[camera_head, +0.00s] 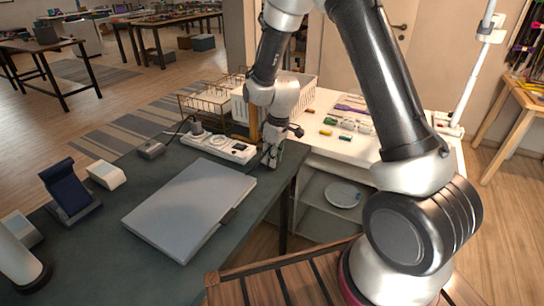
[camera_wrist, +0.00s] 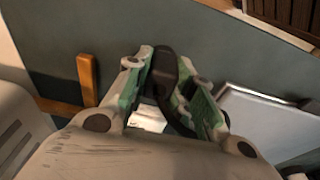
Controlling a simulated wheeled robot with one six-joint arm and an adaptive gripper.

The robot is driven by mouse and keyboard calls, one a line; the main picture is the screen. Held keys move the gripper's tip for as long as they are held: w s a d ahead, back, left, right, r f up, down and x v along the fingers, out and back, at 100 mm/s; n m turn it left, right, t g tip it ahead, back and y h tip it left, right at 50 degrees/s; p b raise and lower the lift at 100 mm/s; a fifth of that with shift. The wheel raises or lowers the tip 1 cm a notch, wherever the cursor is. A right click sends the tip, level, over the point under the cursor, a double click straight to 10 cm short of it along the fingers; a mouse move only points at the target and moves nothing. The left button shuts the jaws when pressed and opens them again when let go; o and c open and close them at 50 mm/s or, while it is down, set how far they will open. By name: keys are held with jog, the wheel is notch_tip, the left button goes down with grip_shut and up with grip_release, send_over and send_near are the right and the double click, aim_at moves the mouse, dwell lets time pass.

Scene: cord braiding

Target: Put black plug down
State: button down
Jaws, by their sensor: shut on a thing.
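My gripper (camera_head: 272,158) is low over the right end of the dark desk, close to its edge, just right of the white power strip (camera_head: 220,147). In the wrist view, my gripper's green-padded fingers (camera_wrist: 167,75) are closed around the black plug (camera_wrist: 165,62), which sticks out past the fingertips. In the head view the plug is mostly hidden by the gripper and too small to make out. Whether it touches the desk I cannot tell. Another dark plug (camera_head: 196,128) with a cord sits at the strip's far left end.
An orange-brown upright (camera_head: 253,122) stands behind. A white table (camera_head: 350,152) with small coloured parts and a white basket (camera_head: 300,92) is beyond.

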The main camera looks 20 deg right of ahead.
jog(key=c, duration=1.2)
grip_release()
jog(key=shift+f, duration=0.1)
jog(key=s+d+r+m, duration=0.1)
jog(key=s+d+r, duration=0.2)
jog(key=r, duration=0.7)
jog(key=s+d+r+m, duration=0.1)
jog(key=s+d+r, duration=0.2)
jog(key=r, duration=0.7)
jog(key=s+d+r+m+t, duration=0.1)
jog(key=s+d+r+m, duration=0.2)
jog(key=s, duration=0.8)
jog(key=s+d+r+m+t+h, duration=0.1)
jog(key=s+d+r+m, duration=0.3)
jog(key=s, duration=0.8)
notch_tip(320, 180, up, 2)
jog(key=shift+d+r+t, duration=0.1)
jog(key=shift+d+t, duration=0.4)
jog(key=shift+d, duration=0.45)
